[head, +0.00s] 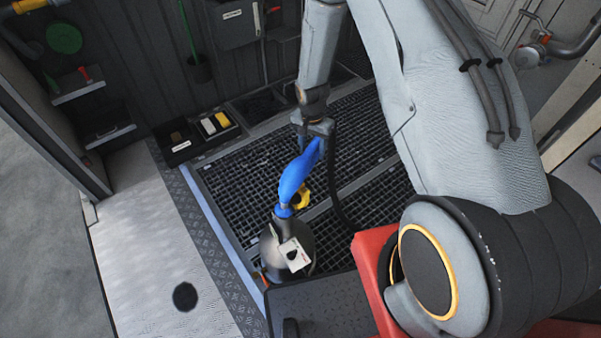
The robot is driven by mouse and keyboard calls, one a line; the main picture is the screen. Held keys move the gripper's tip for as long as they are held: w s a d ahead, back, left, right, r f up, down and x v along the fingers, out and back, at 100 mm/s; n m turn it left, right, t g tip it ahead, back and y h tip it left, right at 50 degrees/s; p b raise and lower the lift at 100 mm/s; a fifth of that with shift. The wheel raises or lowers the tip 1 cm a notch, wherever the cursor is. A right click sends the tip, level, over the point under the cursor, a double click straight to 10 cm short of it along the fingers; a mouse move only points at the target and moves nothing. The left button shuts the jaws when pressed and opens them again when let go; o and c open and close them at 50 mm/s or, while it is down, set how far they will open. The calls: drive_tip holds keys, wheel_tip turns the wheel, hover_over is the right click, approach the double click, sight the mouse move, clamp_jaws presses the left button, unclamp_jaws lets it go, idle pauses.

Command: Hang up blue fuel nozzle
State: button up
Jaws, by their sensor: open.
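The blue fuel nozzle (298,175) stands tilted near the middle of the head view, with a yellow part (301,199) at its lower end. Its lower end meets the top of a dark grey rounded container (270,250) with a white tag; how deep it goes in is hidden. A black hose (335,190) runs down from near the nozzle's upper end. My gripper (317,127) is at that upper end, pointing down, with its jaws open. I cannot tell whether the jaws touch the nozzle. No hanging holder for the nozzle is clearly seen.
A dark grating floor (240,195) lies behind the nozzle. Low bins (215,123) stand along the back wall, with small shelves (78,85) at the left. Pale floor (150,230) at the left is mostly clear.

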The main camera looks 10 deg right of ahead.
clamp_jaws()
drive_tip(key=shift+r+p, duration=3.2)
drive_tip(key=shift+r, duration=2.6)
